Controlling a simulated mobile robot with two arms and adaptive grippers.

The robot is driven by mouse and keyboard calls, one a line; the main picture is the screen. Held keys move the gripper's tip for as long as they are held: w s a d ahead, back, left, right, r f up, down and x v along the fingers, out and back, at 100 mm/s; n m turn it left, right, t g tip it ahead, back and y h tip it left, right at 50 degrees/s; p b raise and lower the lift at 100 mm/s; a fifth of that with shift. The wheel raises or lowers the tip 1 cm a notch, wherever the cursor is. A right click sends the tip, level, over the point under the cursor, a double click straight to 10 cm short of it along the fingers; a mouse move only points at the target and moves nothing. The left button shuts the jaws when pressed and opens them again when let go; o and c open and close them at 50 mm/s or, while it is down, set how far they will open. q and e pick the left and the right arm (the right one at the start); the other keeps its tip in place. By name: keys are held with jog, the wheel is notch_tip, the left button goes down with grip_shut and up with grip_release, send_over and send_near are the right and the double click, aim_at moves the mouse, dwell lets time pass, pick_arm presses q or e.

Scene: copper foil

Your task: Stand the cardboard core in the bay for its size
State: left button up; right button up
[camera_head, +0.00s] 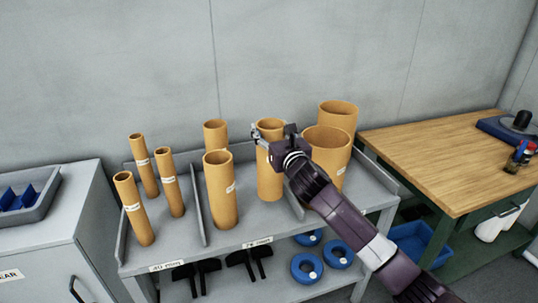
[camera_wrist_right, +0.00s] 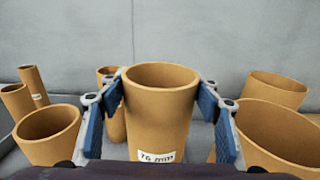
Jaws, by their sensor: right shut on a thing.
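The cardboard core (camera_head: 270,182) is a brown tube of middle width with a white label, upright in the middle bay of the grey rack (camera_head: 150,254). My right gripper (camera_head: 272,141) is shut on its upper part. In the right wrist view, blue-padded fingers (camera_wrist_right: 160,100) flank the core (camera_wrist_right: 160,125), its open top towards me. I cannot tell whether its base touches the rack floor. Two similar cores, one in front (camera_head: 220,195) and one behind (camera_head: 215,133), stand to its left. My left gripper is out of view.
Thin cores (camera_head: 135,215) stand in the left bay, beyond a divider (camera_head: 195,205). Wide cores (camera_head: 327,158) stand close on the right. Blue rings (camera_head: 306,268) lie below. A wooden bench (camera_head: 450,150) is right; a grey cabinet (camera_head: 45,240) is left.

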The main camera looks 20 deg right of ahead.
notch_tip(320, 180, down, 8)
jog(key=shift+r, duration=0.15)
dwell(0.4)
jog(key=o, duration=1.8)
jog(key=shift+f, duration=0.2)
jog(key=s+b, duration=0.1)
jog(key=s, duration=1.1)
jog(key=shift+d+r, duration=0.2)
